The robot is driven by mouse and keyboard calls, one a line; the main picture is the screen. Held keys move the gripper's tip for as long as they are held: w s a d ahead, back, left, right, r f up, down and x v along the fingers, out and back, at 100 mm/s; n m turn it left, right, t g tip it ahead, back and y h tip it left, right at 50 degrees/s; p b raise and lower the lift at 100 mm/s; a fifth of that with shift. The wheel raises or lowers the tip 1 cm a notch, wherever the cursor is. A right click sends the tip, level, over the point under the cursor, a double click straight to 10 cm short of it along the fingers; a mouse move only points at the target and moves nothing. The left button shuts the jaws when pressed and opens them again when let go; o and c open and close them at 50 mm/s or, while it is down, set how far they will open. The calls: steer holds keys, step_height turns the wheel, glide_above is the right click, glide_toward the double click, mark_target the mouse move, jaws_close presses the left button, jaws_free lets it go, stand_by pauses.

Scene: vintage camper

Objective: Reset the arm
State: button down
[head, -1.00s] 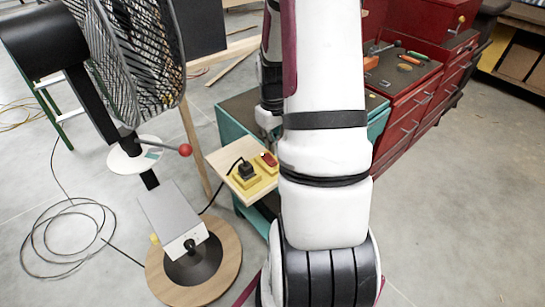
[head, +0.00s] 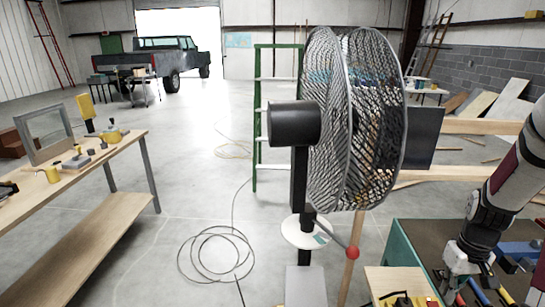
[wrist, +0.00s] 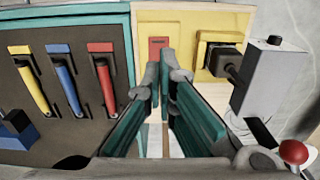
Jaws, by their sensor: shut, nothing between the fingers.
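My arm (head: 508,180) reaches down from the right edge of the head view. My gripper (head: 468,270) hangs low over the teal-edged bench with the tool panel (head: 410,240). In the wrist view, the teal fingers of my gripper (wrist: 165,100) hold nothing. Past the fingertips is a pale board with a red switch on a yellow plate (wrist: 158,46) and a black plug in a yellow socket (wrist: 222,55). Whether the fingers touch anything is hard to tell.
A large fan (head: 355,120) on a post stands left of my arm, with a red-knobbed lever (head: 352,252). Blue, yellow and red handles (wrist: 68,85) sit on the dark panel. A wooden workbench (head: 85,230) stands left; open floor with coiled cable (head: 215,255) lies between.

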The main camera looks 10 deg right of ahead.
steer(key=w+a+r+n+t+h, duration=0.1)
steer(key=w+a+r+t, duration=0.15)
steer(key=a+r, duration=1.45)
steer(key=s+a+r+n+t+y, duration=0.1)
steer(key=s+a+r+t, duration=0.2)
steer(key=s+a+r, duration=0.7)
steer(key=a, duration=0.3)
steer(key=shift+s+a+r+n, duration=0.2)
steer(key=shift+s+n, duration=0.1)
steer(key=shift+s, duration=0.1)
steer(key=shift+a, duration=0.1)
steer(key=shift+a, duration=0.15)
